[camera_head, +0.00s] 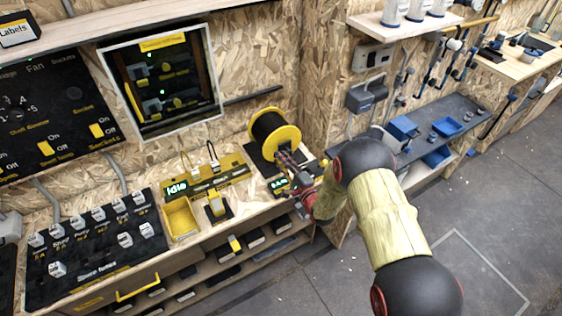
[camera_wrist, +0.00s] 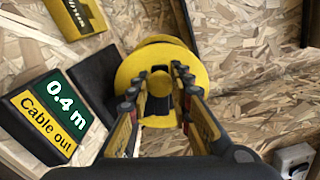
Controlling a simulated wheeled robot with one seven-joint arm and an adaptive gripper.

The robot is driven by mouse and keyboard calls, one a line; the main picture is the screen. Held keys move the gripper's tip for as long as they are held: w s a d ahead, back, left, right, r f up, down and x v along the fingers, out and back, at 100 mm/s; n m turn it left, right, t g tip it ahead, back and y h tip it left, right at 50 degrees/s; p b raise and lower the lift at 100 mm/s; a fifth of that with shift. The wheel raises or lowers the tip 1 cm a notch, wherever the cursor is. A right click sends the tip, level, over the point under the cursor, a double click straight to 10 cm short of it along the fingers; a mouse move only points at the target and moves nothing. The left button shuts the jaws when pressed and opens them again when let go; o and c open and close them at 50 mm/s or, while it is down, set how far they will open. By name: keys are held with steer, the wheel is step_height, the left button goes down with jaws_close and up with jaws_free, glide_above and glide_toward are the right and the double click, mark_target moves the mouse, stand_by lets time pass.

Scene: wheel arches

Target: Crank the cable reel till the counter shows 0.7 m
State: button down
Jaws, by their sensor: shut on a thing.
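The cable reel (camera_head: 291,138) has a yellow flange and dark wound cable, and stands at the right end of the wooden bench. In the wrist view its yellow disc (camera_wrist: 135,68) faces me. My gripper (camera_head: 290,172) is at the front of the reel. The fingers hide most of the crank. The counter (camera_wrist: 62,100), labelled "Cable out", reads 0.4 m; it is partly hidden in the head view (camera_head: 279,186).
A yellow tray (camera_head: 181,219) and a small yellow-and-black device (camera_head: 216,206) stand left of the reel. A display panel (camera_head: 176,188) reads "Idle". A black switch board (camera_head: 95,245) lies farther left. A shelf with blue bins (camera_head: 403,127) is to the right.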

steer(key=shift+d, duration=0.1)
stand_by(0.3)
steer(key=c, duration=1.6)
jaws_free()
steer(key=shift+c, duration=0.2)
steer(key=v, duration=1.2)
steer(key=shift+w, duration=0.1)
steer(key=shift+o, duration=0.3)
steer(key=shift+r, duration=0.1)
